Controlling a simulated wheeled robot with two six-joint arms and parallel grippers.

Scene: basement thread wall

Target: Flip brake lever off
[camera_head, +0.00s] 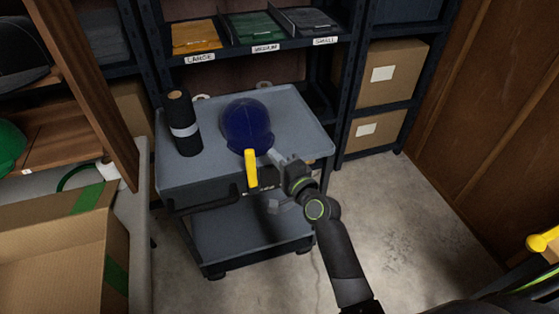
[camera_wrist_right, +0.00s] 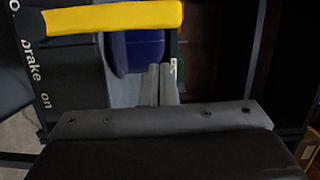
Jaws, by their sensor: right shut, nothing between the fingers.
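The yellow brake lever (camera_head: 251,168) is on the front of the grey cart (camera_head: 309,131) in the head view, its bar standing near upright in the picture. In the right wrist view the lever (camera_wrist_right: 115,17) crosses the top left as a yellow bar, beside a dark panel lettered "brake on" (camera_wrist_right: 35,75). My right gripper (camera_head: 274,155) is just right of the lever at the cart's front edge. Its fingers (camera_wrist_right: 158,70) are shut with nothing between them, and the lever appears apart from them. My left gripper is not in view.
A dark blue cap (camera_head: 247,122) and a black roll (camera_head: 183,125) with a pale band are on the cart top. An open cardboard box (camera_head: 60,230) is at lower left. Shelves with bins stand behind. The concrete floor (camera_head: 400,205) right of the cart is clear.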

